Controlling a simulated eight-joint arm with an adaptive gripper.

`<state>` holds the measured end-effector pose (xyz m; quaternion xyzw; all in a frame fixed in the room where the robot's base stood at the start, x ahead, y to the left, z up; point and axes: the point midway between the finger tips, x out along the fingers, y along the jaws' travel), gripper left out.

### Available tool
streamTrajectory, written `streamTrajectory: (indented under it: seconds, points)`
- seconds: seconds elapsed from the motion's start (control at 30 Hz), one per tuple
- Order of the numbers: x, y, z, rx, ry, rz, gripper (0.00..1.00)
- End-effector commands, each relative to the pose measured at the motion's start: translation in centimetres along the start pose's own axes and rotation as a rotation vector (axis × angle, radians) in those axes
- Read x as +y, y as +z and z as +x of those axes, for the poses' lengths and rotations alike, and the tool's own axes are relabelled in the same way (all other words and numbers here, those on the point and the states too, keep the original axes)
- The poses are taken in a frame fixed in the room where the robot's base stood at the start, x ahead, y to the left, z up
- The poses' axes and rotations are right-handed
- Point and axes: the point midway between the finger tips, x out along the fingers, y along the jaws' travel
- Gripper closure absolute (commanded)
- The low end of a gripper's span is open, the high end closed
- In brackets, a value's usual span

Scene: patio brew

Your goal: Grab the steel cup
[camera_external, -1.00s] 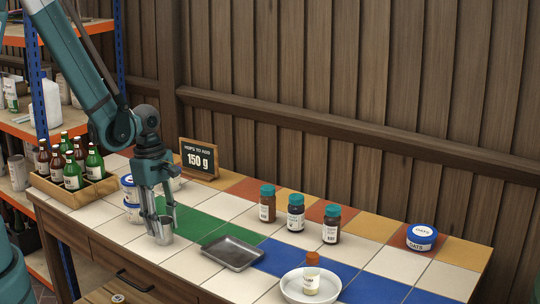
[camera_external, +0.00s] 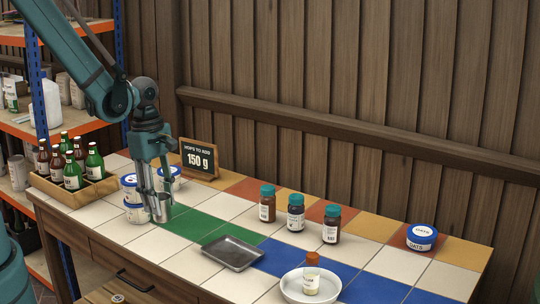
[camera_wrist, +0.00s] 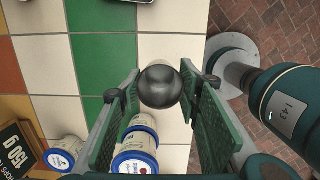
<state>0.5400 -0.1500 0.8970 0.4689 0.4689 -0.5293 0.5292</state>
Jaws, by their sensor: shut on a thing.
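The steel cup (camera_external: 162,209) is a small shiny metal cup, held upright just above the tiled table near the green tiles. My gripper (camera_external: 156,202) points down and is shut on it, one finger on each side. In the wrist view the cup (camera_wrist: 160,87) sits between the fingers of my gripper (camera_wrist: 164,90), and its round dark top faces the camera. The fingers hide part of its side in the external view.
Blue-and-white tubs (camera_external: 132,197) stand close to the left of the cup. A grey metal tray (camera_external: 232,252) lies to the right. A bottle crate (camera_external: 72,198) is at left and a sign (camera_external: 199,158) behind. A white bowl (camera_external: 309,297) holds an orange-capped bottle.

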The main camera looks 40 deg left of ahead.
Motion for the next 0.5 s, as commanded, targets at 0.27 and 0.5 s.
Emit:
streamTrajectory:
  seconds: [0.27,0.5]
  points:
    - [0.0,0.3,-2.2,0.000,0.000,0.000,0.78]
    - [0.0,0.3,-2.5,0.000,0.000,0.000,0.78]
